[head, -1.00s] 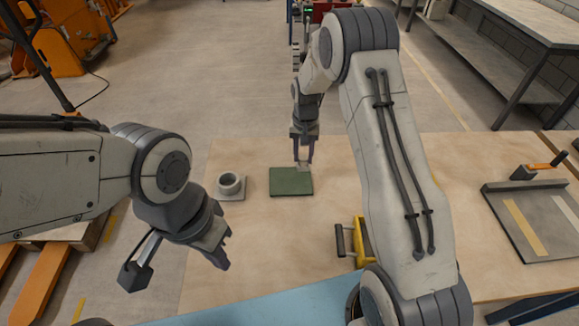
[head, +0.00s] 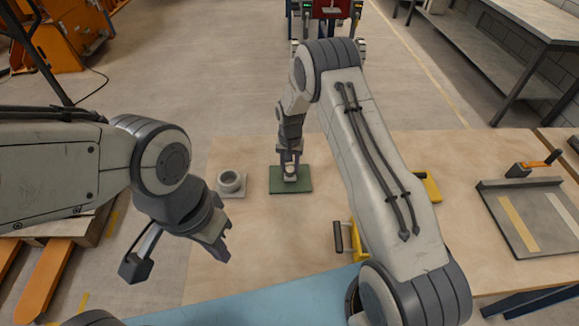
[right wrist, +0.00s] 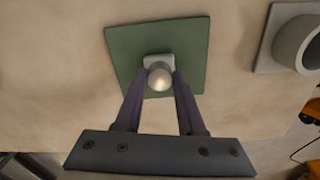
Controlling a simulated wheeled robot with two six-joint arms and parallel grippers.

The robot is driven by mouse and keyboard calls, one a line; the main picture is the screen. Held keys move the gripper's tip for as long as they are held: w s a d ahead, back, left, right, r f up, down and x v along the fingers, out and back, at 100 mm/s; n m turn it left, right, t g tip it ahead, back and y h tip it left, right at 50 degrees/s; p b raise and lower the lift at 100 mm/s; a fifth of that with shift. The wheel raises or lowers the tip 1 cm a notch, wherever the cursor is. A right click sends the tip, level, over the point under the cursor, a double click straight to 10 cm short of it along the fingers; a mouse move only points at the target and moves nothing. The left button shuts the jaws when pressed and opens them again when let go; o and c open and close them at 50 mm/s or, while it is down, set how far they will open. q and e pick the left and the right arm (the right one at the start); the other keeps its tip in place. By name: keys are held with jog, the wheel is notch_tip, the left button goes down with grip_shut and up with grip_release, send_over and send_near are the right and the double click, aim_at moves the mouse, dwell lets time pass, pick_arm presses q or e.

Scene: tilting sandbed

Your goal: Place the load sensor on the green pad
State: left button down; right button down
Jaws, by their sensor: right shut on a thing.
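The green pad (head: 275,188) lies flat on the wooden table, and it also shows in the right wrist view (right wrist: 190,40). The load sensor is a small pale block with a rounded metal top (right wrist: 160,75). My right gripper (right wrist: 160,78) is shut on it, one finger on each side. In the head view my right gripper (head: 290,168) hangs down over the pad. The load sensor (head: 290,178) is within the pad's outline; I cannot tell whether it touches the pad. My left gripper (head: 222,248) is away to the lower left, with nothing visible in it.
A grey ring-shaped holder on a square base (head: 231,182) stands just left of the pad. A yellow item with a dark handle (head: 352,240) and another yellow piece (head: 428,187) are near my right arm. A grey tray (head: 520,240) lies at the right.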

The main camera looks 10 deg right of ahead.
aim_at(290, 169)
jog(key=c, duration=0.5)
grip_release()
jog(key=shift+r+p, duration=0.25)
jog(key=shift+p, duration=0.05)
notch_tip(290, 169, up, 11)
jog(key=b, duration=0.3)
jog(key=s+a+r+n, duration=0.5)
jog(key=s+a+r, duration=0.5)
jog(key=s, duration=0.3)
jog(key=s+n, duration=0.2)
jog(key=s, duration=0.5)
jog(key=s+r+n, duration=0.1)
jog(key=s+n, duration=0.1)
jog(key=s, duration=0.6)
jog(key=s+a+r+n+y, duration=0.1)
jog(key=s+n, duration=0.2)
jog(key=s, duration=0.4)
jog(key=shift+s+r, duration=0.1)
jog(key=shift+s, duration=0.15)
